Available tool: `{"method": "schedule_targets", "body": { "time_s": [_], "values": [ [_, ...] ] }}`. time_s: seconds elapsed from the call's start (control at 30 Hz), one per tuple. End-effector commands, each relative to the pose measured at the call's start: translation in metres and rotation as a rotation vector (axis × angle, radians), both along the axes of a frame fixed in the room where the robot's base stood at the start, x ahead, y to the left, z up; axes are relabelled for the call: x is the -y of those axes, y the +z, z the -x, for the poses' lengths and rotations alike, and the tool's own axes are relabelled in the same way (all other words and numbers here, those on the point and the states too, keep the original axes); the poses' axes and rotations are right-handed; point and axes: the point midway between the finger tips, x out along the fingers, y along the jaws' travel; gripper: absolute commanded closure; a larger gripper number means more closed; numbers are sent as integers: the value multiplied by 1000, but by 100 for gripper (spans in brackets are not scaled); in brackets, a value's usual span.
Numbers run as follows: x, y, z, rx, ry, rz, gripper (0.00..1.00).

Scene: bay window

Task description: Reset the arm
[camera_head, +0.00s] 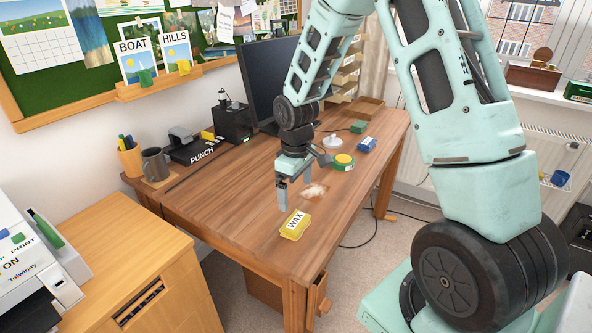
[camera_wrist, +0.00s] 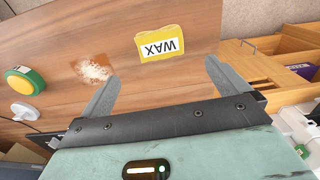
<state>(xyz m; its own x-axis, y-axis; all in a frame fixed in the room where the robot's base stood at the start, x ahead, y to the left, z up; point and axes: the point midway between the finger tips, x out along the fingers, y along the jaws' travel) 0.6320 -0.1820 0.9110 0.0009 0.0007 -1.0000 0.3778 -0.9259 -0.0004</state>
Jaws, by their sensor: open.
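My gripper (camera_head: 295,194) hangs over the wooden desk (camera_head: 232,195), fingers pointing down, in the head view. It is open, with its two fingers spread apart and nothing between them. The wrist view also shows the open gripper (camera_wrist: 162,88). My arm reaches from the right of the head view down to the desk. A yellow block labelled WAX (camera_head: 295,225) lies just in front of the gripper, and it shows beyond the fingertips in the wrist view (camera_wrist: 161,43). How high the fingertips are above the desk is hard to tell.
A pale crumbly patch (camera_head: 314,190) lies beside the gripper. A green and yellow round tin (camera_head: 343,162), a white lidded piece (camera_head: 332,141) and a blue block (camera_head: 366,144) stand behind it. A monitor (camera_head: 268,80), mug (camera_head: 155,163) and punch (camera_head: 193,150) stand farther left. The desk's left front is clear.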

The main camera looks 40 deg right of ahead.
Motion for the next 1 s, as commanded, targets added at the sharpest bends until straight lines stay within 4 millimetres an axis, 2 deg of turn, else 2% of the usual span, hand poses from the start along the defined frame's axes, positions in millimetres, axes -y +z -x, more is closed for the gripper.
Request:
{"method": "schedule_targets", "body": {
  "time_s": [0.03, 0.1, 0.23, 0.4, 0.6, 0.67, 0.77, 0.87, 0.9, 0.97, 1.0],
  "values": [
    [1, 12, -1, 6, -2, 1, 0],
    [1, 25, -1, 5, 0, 1, 0],
    [0, 43, -1, 4, -1, 1, 0],
    [0, 53, 0, 1, 0, 1, 0],
    [0, 55, 0, 0, 1, 0, 0],
    [-6, 56, 1, 1, 6, -2, 0],
    [-33, 65, 8, 6, 31, -8, 0],
    [-84, 79, 29, 11, 73, -21, 0],
    [-108, 86, 42, 13, 95, -27, 0],
    [-143, 96, 67, 14, 127, -36, 0],
    [-164, 101, 86, 14, 150, -41, 0]
  ]
}}
